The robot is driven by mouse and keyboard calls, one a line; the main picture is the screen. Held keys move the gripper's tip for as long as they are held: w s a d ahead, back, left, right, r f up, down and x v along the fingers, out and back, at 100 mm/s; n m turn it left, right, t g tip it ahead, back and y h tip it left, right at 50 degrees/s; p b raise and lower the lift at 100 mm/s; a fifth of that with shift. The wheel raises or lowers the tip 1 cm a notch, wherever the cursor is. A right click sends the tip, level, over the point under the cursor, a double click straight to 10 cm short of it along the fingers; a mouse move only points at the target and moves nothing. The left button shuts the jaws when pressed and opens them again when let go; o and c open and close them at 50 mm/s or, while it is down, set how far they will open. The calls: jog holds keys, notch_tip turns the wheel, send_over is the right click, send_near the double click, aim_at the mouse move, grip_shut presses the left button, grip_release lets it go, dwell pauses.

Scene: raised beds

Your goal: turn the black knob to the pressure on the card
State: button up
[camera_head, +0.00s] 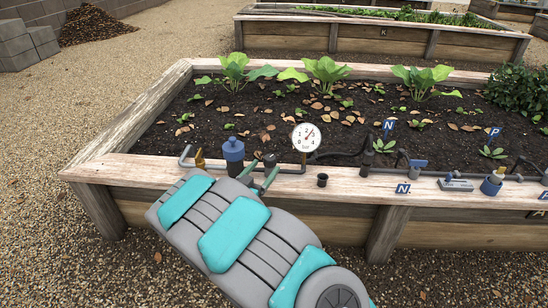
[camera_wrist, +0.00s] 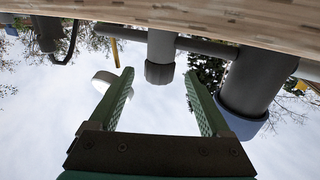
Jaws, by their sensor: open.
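The black knob (camera_head: 270,160) stands on the pipe along the front plank, between the blue-capped unit and the gauge. In the wrist view the dark ribbed knob (camera_wrist: 159,73) shows in the gap between my fingertips, on a grey stem; I cannot tell if it is fully between them. My gripper (camera_head: 261,176) is open, its green fingers (camera_wrist: 159,80) apart and not closed on the knob. The round white gauge (camera_head: 306,137) is marked in bar; its needle points to the upper right, the exact value too small to read. I cannot make out a card with a pressure.
The blue-capped unit (camera_head: 233,152) stands close left of my gripper; it also shows in the wrist view (camera_wrist: 250,88). A small black cup (camera_head: 322,180), a blue-handled valve (camera_head: 417,166) and letter signs (camera_head: 403,188) lie to the right. Plants fill the soil behind.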

aim_at(274, 156)
jog(key=shift+x, duration=3.75)
grip_shut()
